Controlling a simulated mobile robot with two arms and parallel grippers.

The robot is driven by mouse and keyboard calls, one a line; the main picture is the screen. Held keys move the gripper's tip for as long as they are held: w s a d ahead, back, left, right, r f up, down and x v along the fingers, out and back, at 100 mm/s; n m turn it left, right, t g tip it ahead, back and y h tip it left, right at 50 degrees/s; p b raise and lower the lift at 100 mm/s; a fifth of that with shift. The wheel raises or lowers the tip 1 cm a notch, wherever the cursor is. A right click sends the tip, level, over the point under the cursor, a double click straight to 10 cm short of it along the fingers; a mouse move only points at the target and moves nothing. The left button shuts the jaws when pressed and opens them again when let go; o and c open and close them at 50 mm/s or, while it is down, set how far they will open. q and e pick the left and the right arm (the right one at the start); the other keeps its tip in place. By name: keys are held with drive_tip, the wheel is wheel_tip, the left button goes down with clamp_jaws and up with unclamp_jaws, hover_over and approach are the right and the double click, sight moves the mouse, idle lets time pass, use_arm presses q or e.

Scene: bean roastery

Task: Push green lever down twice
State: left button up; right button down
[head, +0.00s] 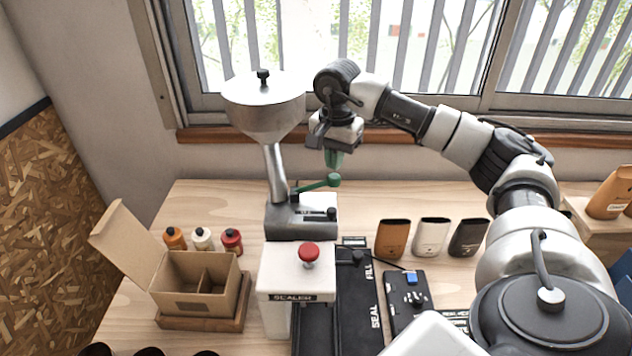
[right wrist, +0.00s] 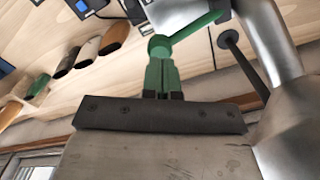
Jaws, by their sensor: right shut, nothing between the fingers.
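The green lever (head: 318,185) sticks out to the right from the base of the metal hopper dispenser (head: 265,105), with a round green knob (head: 334,180) at its end. The lever is tilted slightly, its knob end higher. My right gripper (head: 333,160) has green fingers, is shut and empty, and points down just above the knob. In the right wrist view the shut fingers (right wrist: 161,75) reach to the knob (right wrist: 160,46); I cannot tell whether they touch it. My left gripper is not in view.
A white sealer (head: 297,268) with a red button stands in front of the dispenser. An open cardboard box (head: 200,285) and several small bottles (head: 202,239) are at left. Three pouches (head: 432,237) stand at right, behind a control panel (head: 408,300). The window is behind.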

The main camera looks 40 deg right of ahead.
sight(334, 176)
drive_tip(key=shift+f, duration=0.15)
drive_tip(key=shift+f+b, duration=1.95)
drive_tip(key=shift+f, duration=0.65)
drive_tip(key=shift+r, duration=0.1)
drive_tip(key=shift+r+p, duration=2.35)
drive_tip(key=shift+r, duration=0.7)
